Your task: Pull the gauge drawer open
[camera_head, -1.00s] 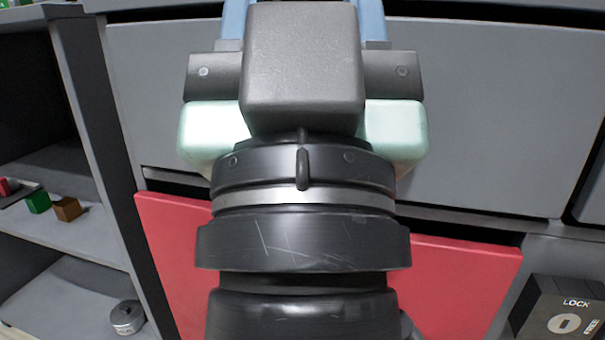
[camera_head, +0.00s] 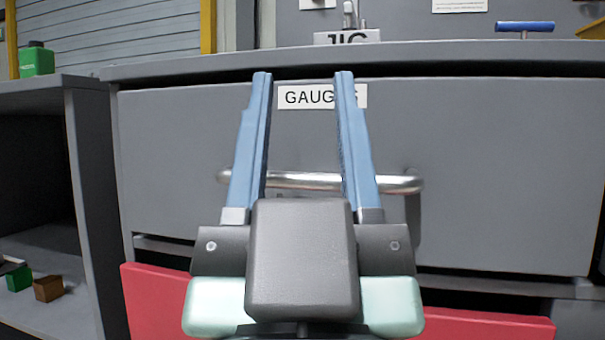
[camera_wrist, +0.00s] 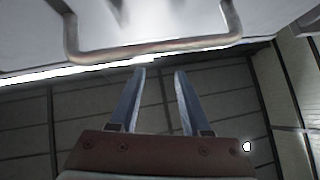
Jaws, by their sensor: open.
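The gauge drawer (camera_head: 500,150) is a wide grey front under the worktop, with a white label (camera_head: 295,96) partly covered by a finger. It looks shut. Its handle is a horizontal metal bar (camera_head: 305,181) across the front, which also shows as a U-shaped bar (camera_wrist: 155,48) in the wrist view. My gripper (camera_head: 303,78) is open and empty, its two blue fingers apart and overlapping the bar in the head view. In the wrist view the bar lies beyond the fingertips (camera_wrist: 160,72), not between them.
A red front (camera_head: 150,300) lies below the gauge drawer. A shelf unit at left holds a green block (camera_head: 18,278) and a brown block (camera_head: 48,288). A green bottle (camera_head: 37,61) stands on top of it. A blue-handled tool (camera_head: 525,26) is on the worktop.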

